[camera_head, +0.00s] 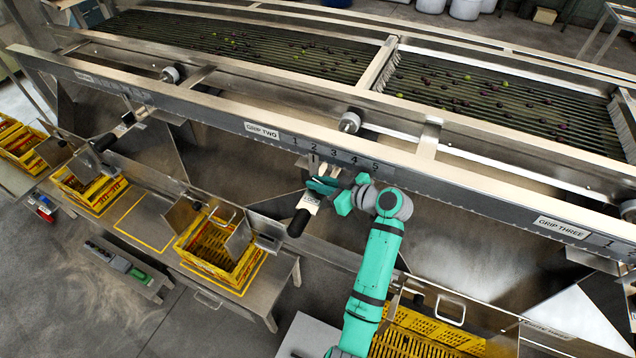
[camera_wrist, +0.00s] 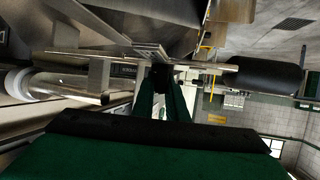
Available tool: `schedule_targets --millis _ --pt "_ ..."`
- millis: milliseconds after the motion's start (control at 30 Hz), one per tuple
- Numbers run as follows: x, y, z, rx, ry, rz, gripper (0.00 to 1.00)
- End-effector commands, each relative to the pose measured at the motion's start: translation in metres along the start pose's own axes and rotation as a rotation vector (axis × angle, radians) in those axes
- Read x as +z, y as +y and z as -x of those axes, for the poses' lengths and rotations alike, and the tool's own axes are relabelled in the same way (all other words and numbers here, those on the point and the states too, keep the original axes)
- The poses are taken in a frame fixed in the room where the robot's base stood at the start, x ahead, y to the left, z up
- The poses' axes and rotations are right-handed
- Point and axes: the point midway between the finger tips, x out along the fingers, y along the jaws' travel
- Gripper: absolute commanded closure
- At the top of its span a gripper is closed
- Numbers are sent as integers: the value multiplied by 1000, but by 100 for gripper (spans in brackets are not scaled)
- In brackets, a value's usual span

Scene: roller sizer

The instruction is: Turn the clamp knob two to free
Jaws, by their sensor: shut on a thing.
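My gripper (camera_head: 324,186) is at the scale of the rail marked GRIP TWO (camera_head: 262,131), just below its numbers 2 and 3. In the wrist view its green fingers (camera_wrist: 165,96) are closed on a small dark part, which I take to be clamp knob two (camera_wrist: 162,77). In the head view the fingers hide most of this knob. A lever with a black grip (camera_head: 298,223) and a white label hangs beside my fingers, lower left. In the wrist view its black grip (camera_wrist: 263,77) lies to the right of the fingers.
A long steel rail (camera_head: 215,107) runs above my gripper, with roller beds of olives behind it. A grey cylinder (camera_head: 350,121) sits behind the rail. Yellow crates (camera_head: 216,250) stand below left, and another yellow crate (camera_head: 425,328) is beside my arm.

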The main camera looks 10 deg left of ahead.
Motion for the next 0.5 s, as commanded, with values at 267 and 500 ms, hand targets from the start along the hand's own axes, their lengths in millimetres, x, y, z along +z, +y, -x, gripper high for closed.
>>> schedule_targets --millis 267,500 --pt "2 0 -1 -102 -4 40 100" --pt "3 -1 -1 -130 -5 50 100"
